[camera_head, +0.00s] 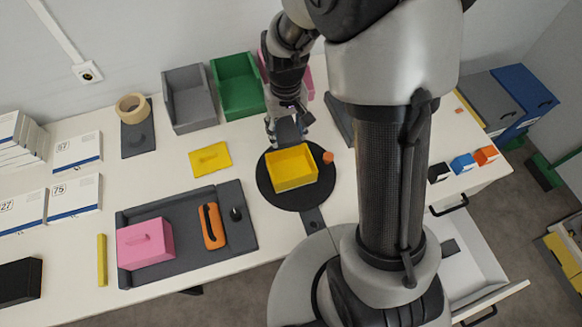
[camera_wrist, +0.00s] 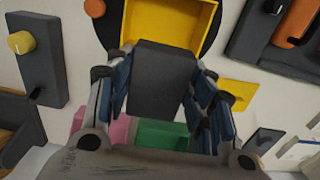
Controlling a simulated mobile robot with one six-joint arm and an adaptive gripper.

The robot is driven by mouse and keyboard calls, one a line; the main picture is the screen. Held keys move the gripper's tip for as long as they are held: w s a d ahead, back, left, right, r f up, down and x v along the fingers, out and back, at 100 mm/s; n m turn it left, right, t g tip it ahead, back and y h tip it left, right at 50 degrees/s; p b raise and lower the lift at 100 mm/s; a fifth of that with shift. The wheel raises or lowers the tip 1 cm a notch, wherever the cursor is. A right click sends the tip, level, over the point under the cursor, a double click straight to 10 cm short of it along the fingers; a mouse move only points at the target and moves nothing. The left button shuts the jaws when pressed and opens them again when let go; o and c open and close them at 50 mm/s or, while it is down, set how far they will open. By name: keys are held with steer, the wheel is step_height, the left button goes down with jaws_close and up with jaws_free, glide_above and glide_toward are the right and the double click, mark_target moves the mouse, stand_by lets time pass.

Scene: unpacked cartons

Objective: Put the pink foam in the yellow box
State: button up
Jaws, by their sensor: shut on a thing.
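The pink foam (camera_head: 146,243) appears to be the pink block with a small raised handle, at the left of a dark grey tray (camera_head: 200,264) in the head view. The yellow box (camera_head: 292,167) stands open on a round black disc (camera_head: 272,202); its visible inside looks empty. Its wall also shows at the top of the wrist view (camera_wrist: 170,24). My gripper (camera_head: 287,132) is behind the yellow box, shut on a dark grey block (camera_wrist: 163,82). The block is between the fingers, close to the box's edge; whether they touch is unclear.
An orange cylinder (camera_head: 328,157) stands beside the box. An orange-handled piece (camera_head: 212,226) lies right of the pink foam. A yellow pad (camera_head: 210,159) lies left of the disc. Grey (camera_head: 189,98) and green (camera_head: 237,86) bins stand at the back, with a pink one partly hidden behind my arm.

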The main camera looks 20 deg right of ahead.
steer(key=n, duration=0.2)
steer(key=n+p, duration=0.1)
steer(key=n, duration=0.1)
steer(key=shift+s+d+r, duration=0.1)
steer(key=shift+s+d, duration=0.05)
steer(key=shift+s, duration=0.25)
steer(key=n+p, duration=0.1)
steer(key=n, duration=0.1)
steer(key=s+n, duration=0.1)
steer(key=n, duration=0.1)
steer(key=shift+d+n+p, duration=0.2)
steer(key=shift+n+p, duration=0.15)
steer(key=shift+n, duration=0.05)
steer(key=n, duration=0.2)
steer(key=s+n+p, duration=0.1)
steer(key=n, duration=0.1)
steer(key=shift+d+n, duration=0.15)
steer(key=shift+n, duration=0.25)
steer(key=shift+s+d+f+n+b, duration=0.1)
steer(key=shift+s+f+n+b, duration=0.1)
steer(key=shift+f+n+b, duration=1.2)
steer(key=shift+s+f+n+b, duration=0.15)
steer(key=shift+f+n+b, duration=0.6)
steer(key=shift+f, duration=1.15)
steer(key=o, duration=0.9)
